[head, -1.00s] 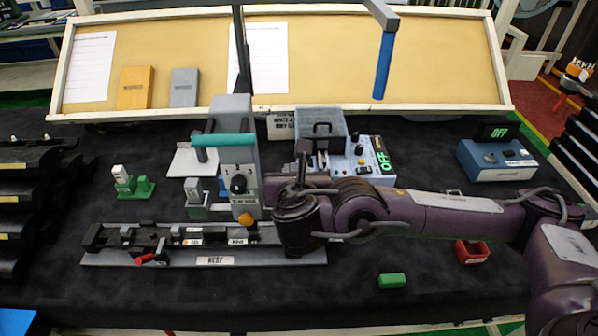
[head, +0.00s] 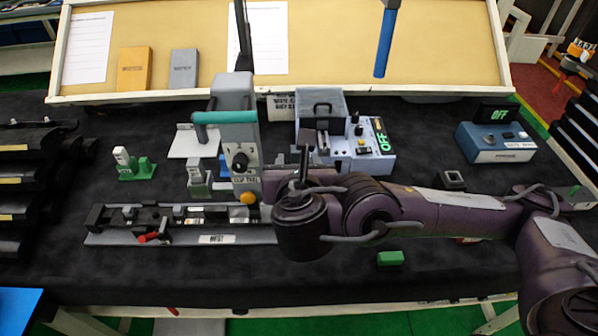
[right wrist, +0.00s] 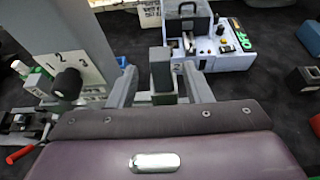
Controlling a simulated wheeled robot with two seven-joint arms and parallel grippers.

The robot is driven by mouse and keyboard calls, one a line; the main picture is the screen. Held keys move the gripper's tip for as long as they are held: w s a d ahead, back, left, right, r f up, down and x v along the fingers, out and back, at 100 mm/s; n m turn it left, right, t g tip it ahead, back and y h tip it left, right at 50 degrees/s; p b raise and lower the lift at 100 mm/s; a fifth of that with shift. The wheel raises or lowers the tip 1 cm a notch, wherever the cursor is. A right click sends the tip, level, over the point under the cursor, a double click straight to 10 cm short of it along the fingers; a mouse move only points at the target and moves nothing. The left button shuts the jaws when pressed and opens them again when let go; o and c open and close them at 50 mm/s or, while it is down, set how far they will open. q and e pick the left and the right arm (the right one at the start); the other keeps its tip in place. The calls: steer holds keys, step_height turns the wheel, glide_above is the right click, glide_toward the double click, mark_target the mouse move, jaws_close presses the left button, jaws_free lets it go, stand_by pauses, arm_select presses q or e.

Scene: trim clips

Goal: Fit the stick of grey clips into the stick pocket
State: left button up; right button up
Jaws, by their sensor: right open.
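My right gripper (right wrist: 161,74) is open, its two grey fingers apart in the right wrist view. An upright grey block (right wrist: 160,62), which looks like the stick of grey clips, stands between the fingers with gaps at both sides. Its lower part is dark green; I cannot tell whether that is a holder or part of it. In the head view my right arm covers this spot. A grey and dark green stand (head: 198,180) is left of the upright tool (head: 240,160) with the numbered knob. I cannot clearly make out the stick pocket. My left gripper is not in view.
The nest rail (head: 215,239) with a red lever lies in front. A green stand with a white stick (head: 122,157) is at the left. A blue-grey machine (head: 372,160) and a blue box (head: 495,152) are behind and right. A green block (head: 390,258) lies near the front edge.

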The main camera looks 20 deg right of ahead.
steer(key=p+v, duration=0.1)
steer(key=v, duration=0.5)
stand_by(0.4)
